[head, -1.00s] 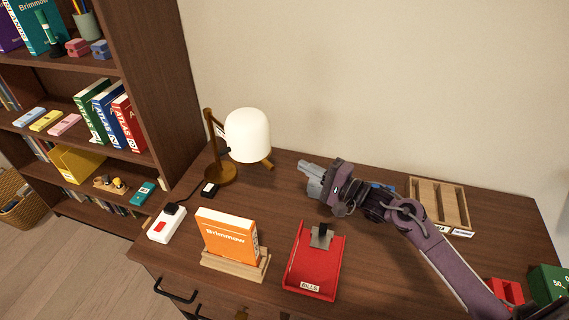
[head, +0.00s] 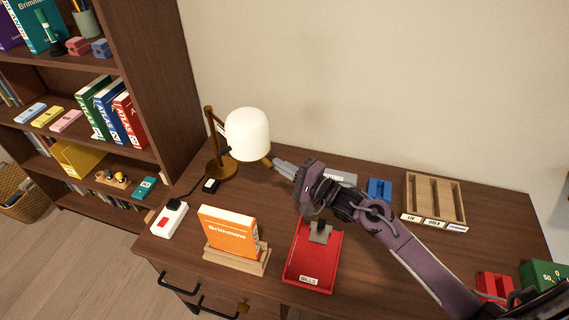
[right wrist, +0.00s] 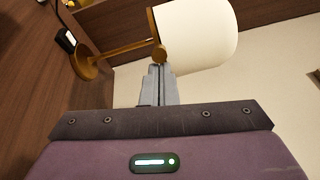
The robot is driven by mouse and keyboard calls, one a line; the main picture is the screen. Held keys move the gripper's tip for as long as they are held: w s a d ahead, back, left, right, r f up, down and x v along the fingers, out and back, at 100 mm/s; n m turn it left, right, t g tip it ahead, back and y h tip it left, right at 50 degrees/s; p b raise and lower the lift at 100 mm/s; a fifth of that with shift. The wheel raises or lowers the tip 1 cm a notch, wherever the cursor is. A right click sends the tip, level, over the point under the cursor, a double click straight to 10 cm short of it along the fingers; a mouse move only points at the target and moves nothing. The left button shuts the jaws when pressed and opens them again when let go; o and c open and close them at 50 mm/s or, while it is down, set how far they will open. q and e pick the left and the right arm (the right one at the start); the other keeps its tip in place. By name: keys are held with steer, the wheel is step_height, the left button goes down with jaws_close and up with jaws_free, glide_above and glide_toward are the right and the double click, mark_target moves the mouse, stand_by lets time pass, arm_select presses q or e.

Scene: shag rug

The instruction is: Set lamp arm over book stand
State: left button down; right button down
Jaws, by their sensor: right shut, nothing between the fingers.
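The desk lamp (head: 246,134) stands at the back left of the desk, with a white shade, a brown upright and a round brown base (head: 221,167). A short brown handle sticks out below the shade (right wrist: 197,32), to its right in the head view. The book stand (head: 236,260) is a light wooden holder at the front, with an orange book (head: 228,232) upright in it. My right gripper (head: 281,166) is shut and empty, its tips close to the lamp's handle; whether they touch cannot be told. My left gripper is not in view.
A red bills tray (head: 312,262) lies right of the book stand. A white power strip (head: 169,219) sits at the desk's left edge. A wooden divided tray (head: 435,198) and a blue block (head: 379,189) are at the back right. A bookshelf (head: 160,80) stands left.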

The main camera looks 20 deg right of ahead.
steer(key=s+a+m+t+h+p, duration=0.1)
steer(key=s+a+p, duration=0.1)
steer(key=a, duration=0.4)
steer(key=shift+s+p, duration=0.3)
steer(key=shift+p, duration=0.05)
steer(key=shift+w, duration=0.1)
